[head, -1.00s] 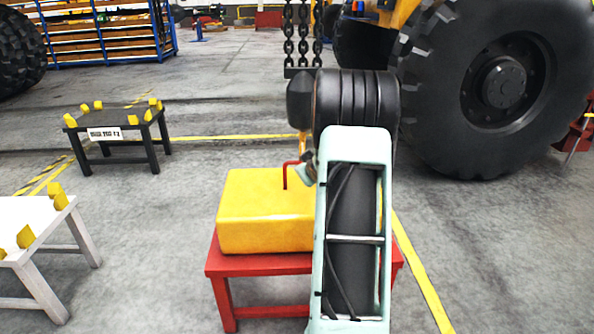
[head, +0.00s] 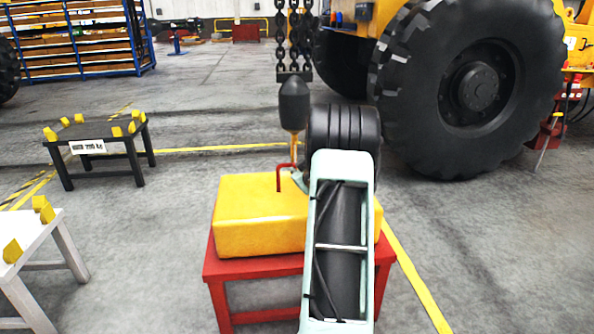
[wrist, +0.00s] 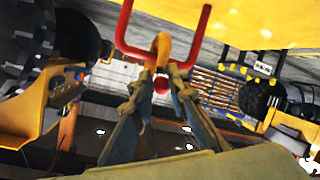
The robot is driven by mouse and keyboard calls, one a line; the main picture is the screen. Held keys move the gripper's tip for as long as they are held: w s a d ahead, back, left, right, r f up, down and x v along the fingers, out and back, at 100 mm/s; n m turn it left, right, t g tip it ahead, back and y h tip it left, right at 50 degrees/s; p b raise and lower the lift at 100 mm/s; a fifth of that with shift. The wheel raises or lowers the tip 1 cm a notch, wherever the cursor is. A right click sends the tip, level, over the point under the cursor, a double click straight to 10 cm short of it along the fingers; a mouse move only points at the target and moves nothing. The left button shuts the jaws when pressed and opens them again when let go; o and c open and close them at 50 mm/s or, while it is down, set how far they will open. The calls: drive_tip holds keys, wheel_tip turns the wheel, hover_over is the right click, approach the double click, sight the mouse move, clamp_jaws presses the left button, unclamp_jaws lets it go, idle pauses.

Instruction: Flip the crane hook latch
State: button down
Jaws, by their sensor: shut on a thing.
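The yellow casting (head: 258,218) sits on a red stand (head: 255,268) with its red lifting bail (head: 279,180) upright on top. The orange crane hook (head: 295,146) hangs below a black hook block (head: 294,102) beside the bail. In the wrist view the hook (wrist: 161,48) is at the red bail (wrist: 122,30); I cannot tell if it passes under it. My gripper (wrist: 158,78) is shut on a small red part (wrist: 161,85), seemingly the hook latch, just beside the hook. In the head view my arm hides most of the gripper. The latch's angle is unclear.
Chains (head: 293,40) rise above the hook block. A black stand (head: 100,143) and a white stand (head: 45,243), both with yellow corner blocks, are at left. A large wheeled machine (head: 475,90) stands behind right. Floor between them is clear.

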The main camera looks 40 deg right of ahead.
drive_tip(key=shift+s+a+f, duration=0.1)
drive_tip(key=shift+s+f, duration=0.15)
drive_tip(key=shift+f, duration=0.6)
drive_tip(key=c, duration=2)
unclamp_jaws()
drive_tip(key=shift+w+f, duration=0.1)
drive_tip(key=shift+o, duration=0.8)
drive_tip(key=shift+r, duration=0.35)
drive_tip(key=v, duration=1.1)
drive_tip(key=shift+s+r, duration=0.25)
drive_tip(key=shift+s, duration=0.05)
drive_tip(key=shift+a, duration=0.15)
